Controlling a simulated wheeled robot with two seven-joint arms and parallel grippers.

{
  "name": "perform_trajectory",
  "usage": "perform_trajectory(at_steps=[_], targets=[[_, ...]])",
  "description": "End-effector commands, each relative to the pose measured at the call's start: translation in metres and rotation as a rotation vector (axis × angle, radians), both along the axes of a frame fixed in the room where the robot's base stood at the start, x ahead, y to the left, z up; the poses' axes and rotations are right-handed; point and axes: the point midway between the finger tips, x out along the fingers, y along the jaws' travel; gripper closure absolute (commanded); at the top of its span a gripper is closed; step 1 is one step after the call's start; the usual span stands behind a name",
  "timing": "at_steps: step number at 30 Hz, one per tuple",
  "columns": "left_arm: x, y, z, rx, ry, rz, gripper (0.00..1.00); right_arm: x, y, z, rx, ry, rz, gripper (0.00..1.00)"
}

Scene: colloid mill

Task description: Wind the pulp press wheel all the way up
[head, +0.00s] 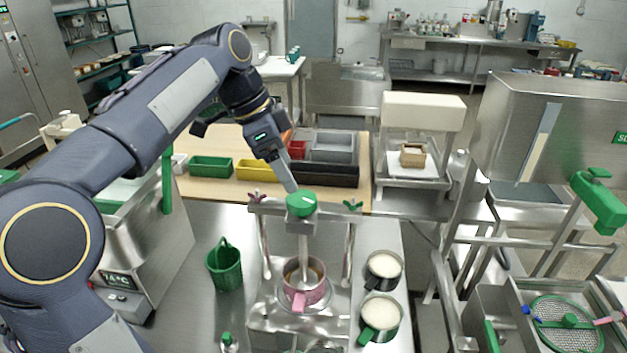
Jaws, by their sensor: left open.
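The press wheel is a small green knob-like wheel (301,205) on top of the metal press frame, near the middle of the head view. A vertical screw shaft (303,245) runs down from it toward a pink pot (305,293) standing on the press base. My left gripper (291,187) reaches down from the upper left, with its fingertips right at the wheel's upper left edge. It is open; I cannot tell whether a finger touches the wheel. The far finger is partly hidden. My right gripper is not in view.
Two pots of white contents (382,312) stand right of the press, and a green basket (225,266) stands left. Behind are green, yellow and black bins (258,169) on a wooden board. A steel machine (545,130) with a green handle stands at right.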

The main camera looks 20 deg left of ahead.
Motion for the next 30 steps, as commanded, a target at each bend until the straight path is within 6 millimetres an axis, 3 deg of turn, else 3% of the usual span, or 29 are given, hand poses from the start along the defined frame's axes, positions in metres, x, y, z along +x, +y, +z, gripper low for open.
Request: perform_trajectory(at_steps=[12,24,30], targets=[[0.012,-0.02,-0.058,-0.001,0.001,0.001,0.24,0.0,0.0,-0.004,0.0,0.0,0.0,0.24],[0.014,-0.023,-0.067,-0.001,0.0,0.003,0.24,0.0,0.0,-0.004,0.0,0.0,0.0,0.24],[0.014,-0.023,-0.067,-0.001,0.0,0.003,0.49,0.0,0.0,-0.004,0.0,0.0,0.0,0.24]])
